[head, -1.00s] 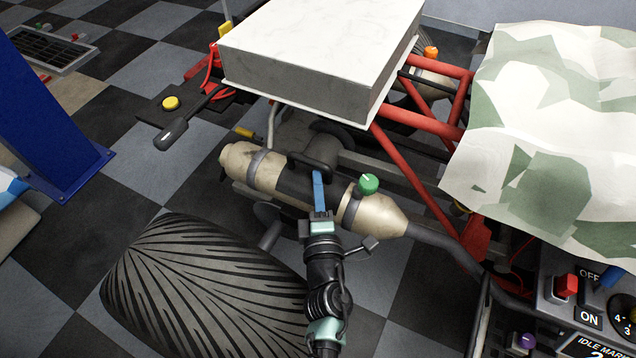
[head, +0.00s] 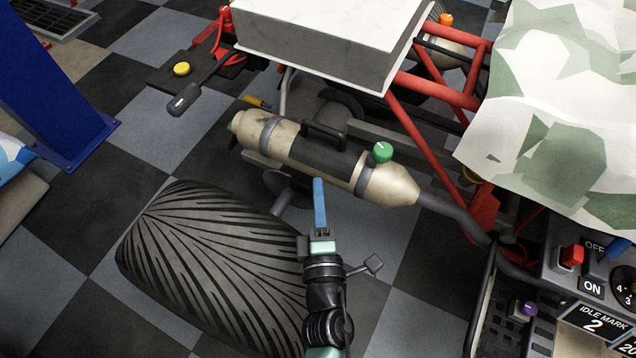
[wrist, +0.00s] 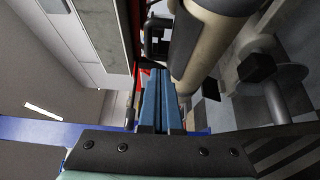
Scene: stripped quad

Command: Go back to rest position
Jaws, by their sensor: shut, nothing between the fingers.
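My gripper (head: 318,184) is shut and empty, with its blue fingers pressed together. In the head view it is in front of the tan and black canister (head: 325,160), with its fingertips apart from the canister's black handle (head: 325,138). In the wrist view the blue fingers (wrist: 160,82) lie side by side with nothing between them. The canister (wrist: 205,40) runs close along their right side in that view. A green knob (head: 382,152) sits on top of the canister.
A large black tyre (head: 215,260) lies to the left of my arm. A white box (head: 325,45), red frame tubes (head: 425,150) and a camouflage sheet (head: 550,110) are beyond. A control panel (head: 590,275) stands at the right.

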